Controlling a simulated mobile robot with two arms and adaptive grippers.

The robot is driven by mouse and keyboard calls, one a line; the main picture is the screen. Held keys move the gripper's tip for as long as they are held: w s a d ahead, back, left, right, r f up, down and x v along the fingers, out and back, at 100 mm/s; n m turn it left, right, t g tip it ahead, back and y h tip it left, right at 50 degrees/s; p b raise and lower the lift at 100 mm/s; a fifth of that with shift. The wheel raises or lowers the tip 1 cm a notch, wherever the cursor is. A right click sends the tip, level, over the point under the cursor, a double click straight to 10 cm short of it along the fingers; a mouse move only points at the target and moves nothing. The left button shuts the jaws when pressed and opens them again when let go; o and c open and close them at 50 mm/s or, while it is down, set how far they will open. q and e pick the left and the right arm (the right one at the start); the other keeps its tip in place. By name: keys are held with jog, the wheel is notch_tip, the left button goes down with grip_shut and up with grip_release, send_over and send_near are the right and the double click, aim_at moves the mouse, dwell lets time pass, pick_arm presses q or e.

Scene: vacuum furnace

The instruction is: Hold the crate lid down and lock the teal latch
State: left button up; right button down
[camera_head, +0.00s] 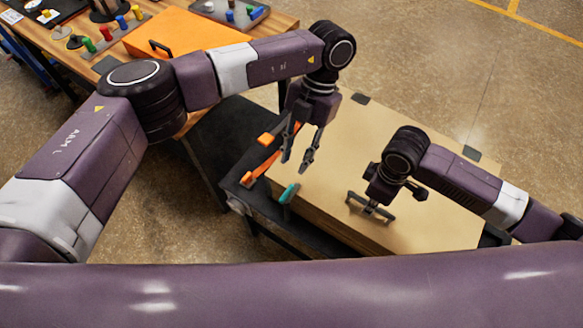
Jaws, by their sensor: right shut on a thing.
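The wooden crate lid (335,190) lies flat on the crate, which stands on a black cart. The teal latch (289,193) is at the lid's left front edge, tilted up. An orange latch (262,163) sits farther back on the same edge. My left gripper (296,164) is open and empty, pointing down above the lid's left edge, behind the teal latch and beside the orange one. My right gripper (370,207) is on the lid's front part, shut on what looks like the dark lid handle; its fingers partly blend with the handle.
The black cart (228,130) shows around the crate. A wooden workbench (280,22) at the back left carries an orange case (185,33) and trays of coloured pegs. Open concrete floor lies at the right and back.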

jog(key=c, duration=2.2)
grip_release()
jog(key=shift+w+d, duration=0.45)
jog(key=shift+w, duration=0.05)
jog(key=o, duration=0.3)
jog(key=shift+f, duration=0.15)
jog(key=shift+s+a, duration=0.15)
jog(key=shift+a, duration=0.05)
notch_tip(320, 180, up, 12)
